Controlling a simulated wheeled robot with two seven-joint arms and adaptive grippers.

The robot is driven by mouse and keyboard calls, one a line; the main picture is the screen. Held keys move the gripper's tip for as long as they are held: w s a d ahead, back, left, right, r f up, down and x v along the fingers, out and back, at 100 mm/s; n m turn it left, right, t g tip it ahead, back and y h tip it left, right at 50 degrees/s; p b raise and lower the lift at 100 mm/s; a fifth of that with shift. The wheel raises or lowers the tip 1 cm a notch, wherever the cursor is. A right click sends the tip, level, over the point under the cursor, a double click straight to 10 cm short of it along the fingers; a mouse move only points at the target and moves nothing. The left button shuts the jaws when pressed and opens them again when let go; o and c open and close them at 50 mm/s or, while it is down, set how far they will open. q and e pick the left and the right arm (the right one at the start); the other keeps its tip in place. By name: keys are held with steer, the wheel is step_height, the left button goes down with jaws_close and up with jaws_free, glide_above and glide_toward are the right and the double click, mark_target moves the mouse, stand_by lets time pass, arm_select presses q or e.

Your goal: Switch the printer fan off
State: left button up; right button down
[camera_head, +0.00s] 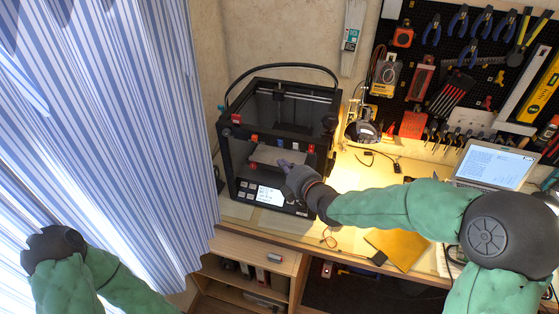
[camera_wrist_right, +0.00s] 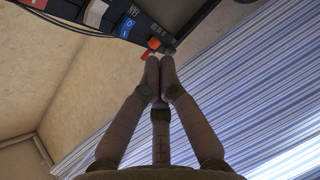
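The black box-framed printer (camera_head: 232,150) stands on the bench, with a lit screen (camera_head: 270,195) and buttons low on its front. Small coloured switches sit along its front bar, among them a blue one (camera_head: 254,138). My right gripper (camera_head: 284,164) is in front of the printer, below the bar. Its fingertips (camera_wrist_right: 161,62) are together and empty, just under the orange-red switch; contact is unclear. My left gripper is out of view.
A blue-striped curtain (camera_head: 110,120) hangs at the left. A lamp (camera_head: 364,128) stands right of the printer, a laptop (camera_head: 492,165) farther right. A pegboard (camera_head: 455,50) of tools covers the back wall. Open shelves (camera_head: 250,262) are below the bench.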

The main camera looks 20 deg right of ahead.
steer(key=s, duration=0.6)
steer(key=shift+d, duration=0.45)
steer(key=s+a+f+m+g, duration=0.2)
steer(key=f+m, duration=0.2)
steer(key=f, duration=0.4)
steer(key=s+a+f+m+g+b, duration=0.1)
steer(key=s+f+m+g, duration=0.15)
steer(key=f, duration=0.65)
steer(key=s+a+f+m+g, duration=0.1)
steer(key=a+f+m+g, duration=0.2)
steer(key=f, duration=0.5)
steer(key=s+a+f+m+g, duration=0.2)
steer(key=s+f+m, duration=0.3)
steer(key=s+f, duration=0.3)
steer(key=s+a+f+m+g, duration=0.2)
steer(key=s+f+m+g, duration=0.3)
steer(key=s+f, duration=0.3)
steer(key=shift+s+a+f+m+y+b, duration=0.25)
steer(key=shift+s+f+m+y+b, duration=0.15)
steer(key=shift+f, duration=0.3)
